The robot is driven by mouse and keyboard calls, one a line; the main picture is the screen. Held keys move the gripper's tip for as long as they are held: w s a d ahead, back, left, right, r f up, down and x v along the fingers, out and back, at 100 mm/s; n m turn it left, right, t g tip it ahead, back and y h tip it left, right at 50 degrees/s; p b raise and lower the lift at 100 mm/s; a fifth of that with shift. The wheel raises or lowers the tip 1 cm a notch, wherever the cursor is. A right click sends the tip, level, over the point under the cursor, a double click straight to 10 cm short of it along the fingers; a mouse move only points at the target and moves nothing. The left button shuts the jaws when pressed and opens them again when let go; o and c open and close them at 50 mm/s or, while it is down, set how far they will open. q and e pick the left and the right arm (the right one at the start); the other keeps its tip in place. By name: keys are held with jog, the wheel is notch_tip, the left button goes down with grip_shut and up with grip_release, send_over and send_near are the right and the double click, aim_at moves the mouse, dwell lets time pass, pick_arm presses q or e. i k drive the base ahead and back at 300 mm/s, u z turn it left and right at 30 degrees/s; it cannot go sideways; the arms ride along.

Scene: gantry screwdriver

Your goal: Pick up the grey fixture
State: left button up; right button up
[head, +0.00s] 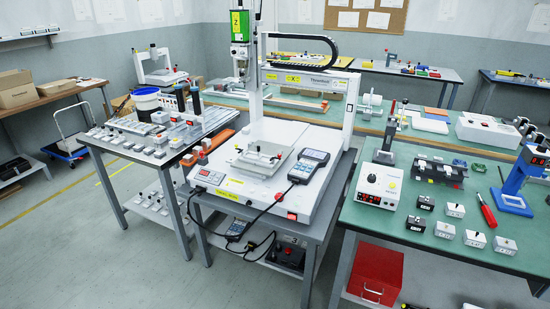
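A light grey, shallow tray-like fixture (254,169) sits on the white bed of the gantry screwdriver machine (310,196), near the middle of the picture. Small pale and dark parts show on top of the fixture. The green and black screwdriver head (239,27) hangs from the gantry above and behind it. Neither of my grippers is in view, so nothing of mine shows near the fixture.
A handheld controller (308,166) lies just right of the fixture, with a black cable in front. The left table (104,165) holds many small grey blocks. The right green bench (385,222) holds a white control box (379,186) and tools. Floor at front left is clear.

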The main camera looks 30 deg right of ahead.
aim_at(253, 158)
jog(key=z, duration=0.85)
jog(key=i, duration=0.8)
jog(key=z, duration=0.7)
